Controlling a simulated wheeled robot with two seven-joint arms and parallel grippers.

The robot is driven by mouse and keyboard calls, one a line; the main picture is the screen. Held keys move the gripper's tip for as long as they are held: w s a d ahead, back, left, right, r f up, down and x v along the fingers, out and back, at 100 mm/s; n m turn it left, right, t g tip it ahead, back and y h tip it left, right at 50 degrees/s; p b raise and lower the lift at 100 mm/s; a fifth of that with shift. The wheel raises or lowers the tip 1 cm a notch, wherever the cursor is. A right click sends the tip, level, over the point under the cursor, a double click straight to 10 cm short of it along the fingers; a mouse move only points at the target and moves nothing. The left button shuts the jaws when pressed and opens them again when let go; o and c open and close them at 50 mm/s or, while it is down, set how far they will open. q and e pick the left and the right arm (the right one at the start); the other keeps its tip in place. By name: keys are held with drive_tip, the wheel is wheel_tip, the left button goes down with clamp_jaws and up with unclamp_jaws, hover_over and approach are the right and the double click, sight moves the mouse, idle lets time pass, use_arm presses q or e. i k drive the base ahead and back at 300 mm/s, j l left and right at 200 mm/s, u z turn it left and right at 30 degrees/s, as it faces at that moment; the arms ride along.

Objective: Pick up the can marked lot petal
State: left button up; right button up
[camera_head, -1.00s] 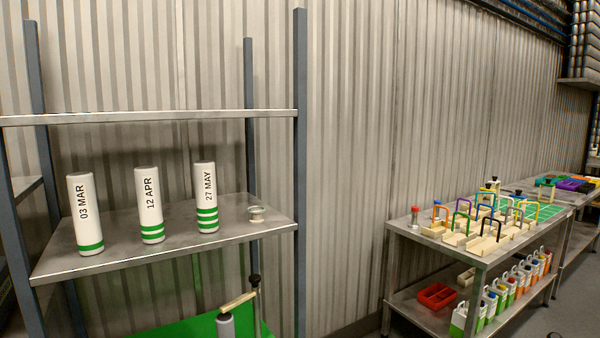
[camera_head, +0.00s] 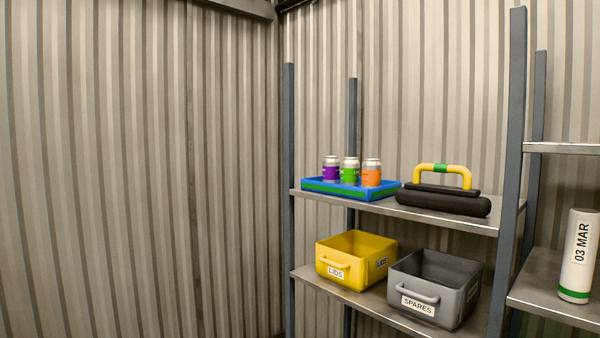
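Three cans stand upright in a blue tray (camera_head: 345,195) with a green front strip, on the upper shelf. The left can has a purple label (camera_head: 331,170), the middle can a green label (camera_head: 350,171), the right can an orange label (camera_head: 371,173). The lot markings on the labels are too small to read, so I cannot tell which can is petal. Neither of my grippers shows in the head view.
A black case with a yellow and green handle (camera_head: 443,192) lies right of the tray. Below are a yellow LIDS bin (camera_head: 345,271) and a grey SPARES bin (camera_head: 434,300). A white 03 MAR cylinder (camera_head: 579,255) stands on the right shelf. Shelf posts (camera_head: 510,160) stand between.

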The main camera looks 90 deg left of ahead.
sight(331, 164)
drive_tip(key=u, duration=2.6)
